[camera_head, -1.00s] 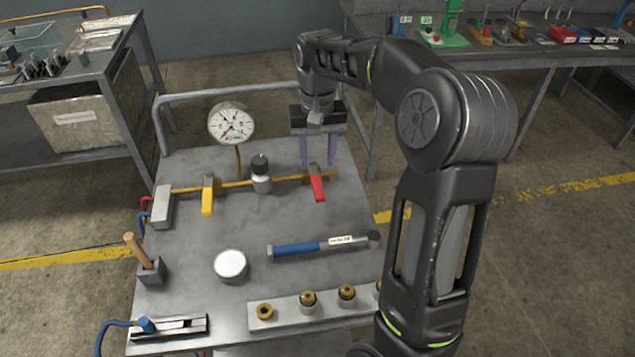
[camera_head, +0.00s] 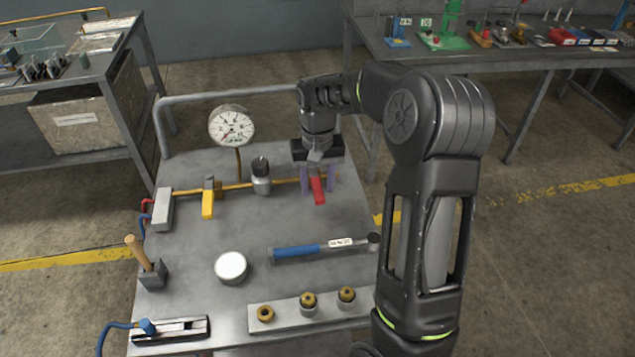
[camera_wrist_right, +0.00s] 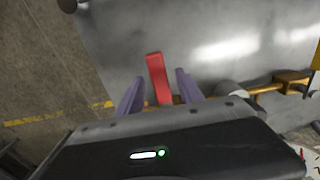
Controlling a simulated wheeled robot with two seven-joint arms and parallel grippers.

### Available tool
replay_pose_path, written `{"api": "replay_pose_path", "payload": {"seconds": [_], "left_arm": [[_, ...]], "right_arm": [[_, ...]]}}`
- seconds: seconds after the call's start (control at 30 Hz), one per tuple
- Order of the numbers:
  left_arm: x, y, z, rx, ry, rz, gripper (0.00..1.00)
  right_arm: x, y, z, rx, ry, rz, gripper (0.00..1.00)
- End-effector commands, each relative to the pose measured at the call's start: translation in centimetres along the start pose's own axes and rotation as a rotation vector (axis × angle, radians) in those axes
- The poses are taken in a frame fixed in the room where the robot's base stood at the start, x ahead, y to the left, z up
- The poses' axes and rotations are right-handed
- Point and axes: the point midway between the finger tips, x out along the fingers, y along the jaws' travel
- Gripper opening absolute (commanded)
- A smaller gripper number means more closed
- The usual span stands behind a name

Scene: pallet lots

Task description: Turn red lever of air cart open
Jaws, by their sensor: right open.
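The red lever (camera_head: 318,190) sits on the brass pipe (camera_head: 238,186) near the right side of the grey cart (camera_head: 200,250). It points toward the cart's front, across the pipe. My right gripper (camera_head: 318,184) is over the lever from above, open, with its purple fingers on either side of it. In the right wrist view the red lever (camera_wrist_right: 158,78) stands between the two fingertips (camera_wrist_right: 159,86), with a visible gap on each side. The lever's base is hidden by the gripper body. My left gripper is not in view.
A yellow lever (camera_head: 208,203), a black-topped knob (camera_head: 261,175) and a pressure gauge (camera_head: 232,125) share the pipe line. A blue-handled hammer (camera_head: 300,250), a white round lid (camera_head: 230,265) and a fittings block (camera_head: 285,315) lie nearer. The cart rail (camera_head: 225,97) runs behind.

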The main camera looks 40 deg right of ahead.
Motion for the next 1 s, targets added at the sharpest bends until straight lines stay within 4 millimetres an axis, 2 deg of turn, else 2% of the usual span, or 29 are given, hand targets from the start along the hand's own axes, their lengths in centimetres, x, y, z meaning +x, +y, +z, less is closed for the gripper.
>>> {"api": "replay_pose_path", "payload": {"seconds": [0.07,0.6,1.0], "left_arm": [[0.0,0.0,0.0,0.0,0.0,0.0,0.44],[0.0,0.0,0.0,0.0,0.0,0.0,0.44],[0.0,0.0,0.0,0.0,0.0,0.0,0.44]], "right_arm": [[-0.02,0.01,0.0,0.0,0.0,0.0,0.43],[-0.06,0.01,0.0,0.0,0.0,0.0,0.0],[-0.07,0.01,-0.01,0.0,0.0,0.0,0.0]]}}
